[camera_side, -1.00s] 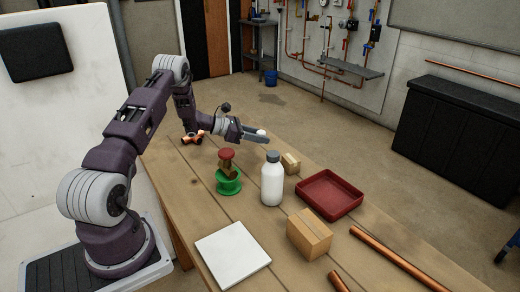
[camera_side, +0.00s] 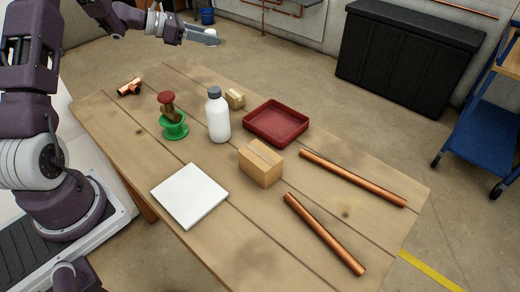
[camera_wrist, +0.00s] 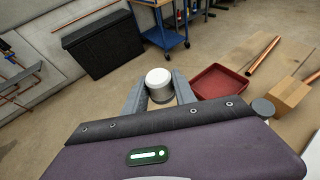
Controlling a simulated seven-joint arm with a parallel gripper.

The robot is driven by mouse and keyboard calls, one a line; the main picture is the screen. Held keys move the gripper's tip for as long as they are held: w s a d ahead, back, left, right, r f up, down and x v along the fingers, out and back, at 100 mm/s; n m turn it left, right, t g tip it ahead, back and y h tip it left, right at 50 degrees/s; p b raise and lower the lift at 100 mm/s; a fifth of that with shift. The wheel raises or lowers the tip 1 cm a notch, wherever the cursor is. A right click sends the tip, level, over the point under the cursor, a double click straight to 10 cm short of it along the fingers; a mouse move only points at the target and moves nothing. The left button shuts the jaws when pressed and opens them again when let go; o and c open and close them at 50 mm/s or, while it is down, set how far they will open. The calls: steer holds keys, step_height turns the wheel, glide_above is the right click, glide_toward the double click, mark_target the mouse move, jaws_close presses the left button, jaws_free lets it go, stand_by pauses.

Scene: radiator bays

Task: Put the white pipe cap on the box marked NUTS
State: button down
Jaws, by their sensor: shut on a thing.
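The white pipe cap (camera_wrist: 159,79) is held between the two grey fingers of my gripper (camera_wrist: 160,92) in the wrist view. In the side view my gripper (camera_side: 208,38) is high above the far end of the table, shut on the cap, which shows only as a small pale spot. A cardboard box (camera_side: 260,165) stands on the table, also seen in the wrist view (camera_wrist: 286,96). I cannot read a NUTS marking on either box.
On the table (camera_side: 135,150) are a grey-capped white bottle (camera_side: 218,120), a red tray (camera_side: 276,123), a green stand with a red-topped tool (camera_side: 173,126), a copper fitting (camera_side: 130,87), a white plate (camera_side: 190,195) and two copper pipes (camera_side: 352,179).

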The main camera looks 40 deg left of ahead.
steer(key=s+d+m+g+h, duration=0.1)
steer(key=s+d+m+h, duration=0.1)
steer(key=d, duration=0.6)
steer(key=s+d+m+g+h, duration=0.2)
steer(key=d, duration=0.7)
steer(key=m+g+h, duration=0.2)
steer(key=m+g, duration=0.1)
glide_above(259, 154)
steer(key=shift+m, duration=0.3)
step_height(259, 154, down, 15)
steer(key=shift+r, duration=0.1)
steer(key=c, duration=1)
jaws_free()
